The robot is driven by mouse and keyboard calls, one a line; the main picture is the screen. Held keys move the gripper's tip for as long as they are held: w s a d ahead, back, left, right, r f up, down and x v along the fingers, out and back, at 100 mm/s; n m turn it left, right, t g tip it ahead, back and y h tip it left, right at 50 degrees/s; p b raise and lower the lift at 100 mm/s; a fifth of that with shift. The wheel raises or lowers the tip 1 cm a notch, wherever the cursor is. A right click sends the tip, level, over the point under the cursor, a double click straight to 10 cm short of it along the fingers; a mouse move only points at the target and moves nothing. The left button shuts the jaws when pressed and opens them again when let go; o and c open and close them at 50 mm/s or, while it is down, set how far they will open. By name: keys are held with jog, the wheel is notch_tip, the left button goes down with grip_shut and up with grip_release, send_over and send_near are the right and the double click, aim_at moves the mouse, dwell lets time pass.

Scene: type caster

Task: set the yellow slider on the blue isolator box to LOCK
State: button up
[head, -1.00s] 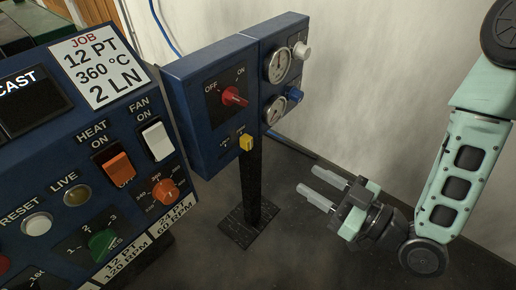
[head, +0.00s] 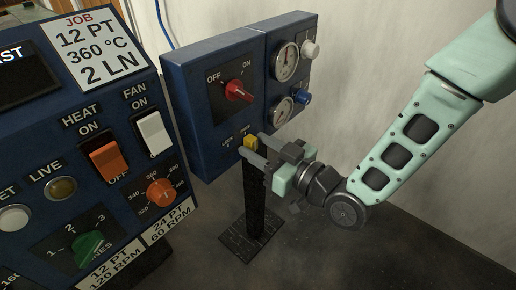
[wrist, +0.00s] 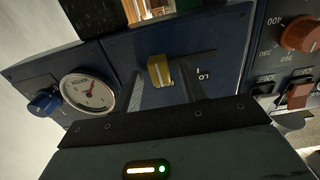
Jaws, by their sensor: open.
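The blue isolator box (head: 190,110) stands on a black post and carries a red OFF/ON rotary handle (head: 238,91). Its yellow slider (head: 250,141) is low on the front, toward the right end of its small labels, which are too small to read surely. In the wrist view the yellow slider (wrist: 160,71) sits left of a partly hidden label beginning "LO", with the dark slot running right past it. My gripper (head: 254,146) is open at the slider. The wrist view shows a finger on each side of it; I cannot tell whether either touches.
A box with two gauges (head: 285,64) and white and blue knobs adjoins on the right. A large blue control panel (head: 105,120) with switches and knobs stands close on the left. The floor at right is clear.

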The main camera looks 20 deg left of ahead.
aim_at(227, 153)
jog(key=shift+w+a, duration=0.15)
jog(key=shift+a, duration=0.1)
grip_shut()
jog(key=shift+s+a, duration=0.35)
jog(key=shift+s, duration=0.5)
jog(key=shift+s+a, duration=0.35)
jog(key=shift+s, duration=0.55)
jog(key=shift+s+a, duration=0.35)
jog(key=shift+s, duration=0.5)
grip_release()
jog(key=shift+s, duration=0.1)
